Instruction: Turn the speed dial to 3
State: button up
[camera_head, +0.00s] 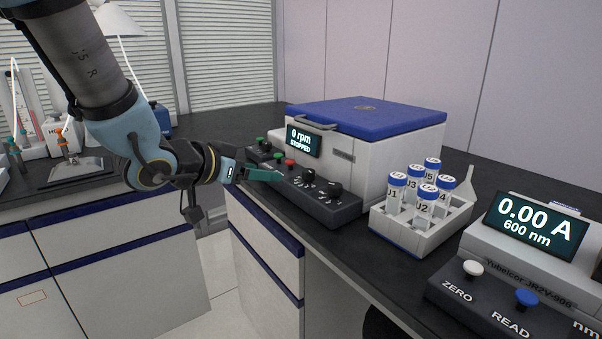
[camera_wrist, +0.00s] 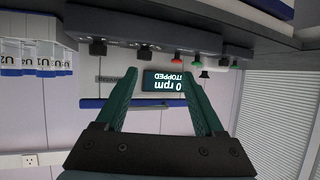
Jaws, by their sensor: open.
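A white machine with a blue lid (camera_head: 365,115) stands on the dark bench. Its small display (camera_head: 304,140) reads 0 rpm, STOPPED. A dark control panel (camera_head: 325,207) in front carries black dials, including a right one (camera_head: 336,188) and a middle one (camera_head: 309,175), plus red and green buttons. The dial labels are too small to read, so I cannot tell which is the speed dial. My gripper (camera_head: 272,175) is open and empty at the panel's front left. In the wrist view the picture is upside down; the display (camera_wrist: 163,81) shows between my open fingers (camera_wrist: 160,74), with dials (camera_wrist: 145,51) above.
A white rack (camera_head: 405,233) with several blue-capped tubes stands right of the panel. A photometer (camera_head: 535,235) reading 0.00 A, 600 nm is at the far right. A left bench (camera_head: 90,185) holds a lamp and other equipment. Floor shows between the benches.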

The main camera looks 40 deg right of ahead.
aim_at(305, 172)
jog(key=shift+m+g+h, duration=0.4)
jog(key=shift+g, duration=0.1)
jog(key=x, duration=0.4)
jog(key=s+x, duration=0.1)
jog(key=x, duration=0.3)
jog(key=s+r+x, duration=0.1)
jog(key=x, duration=0.3)
jog(key=shift+d+f, duration=0.1)
jog(key=shift+d, duration=0.35)
jog(key=shift+c, duration=0.2)
grip_shut()
jog(key=shift+p, duration=0.3)
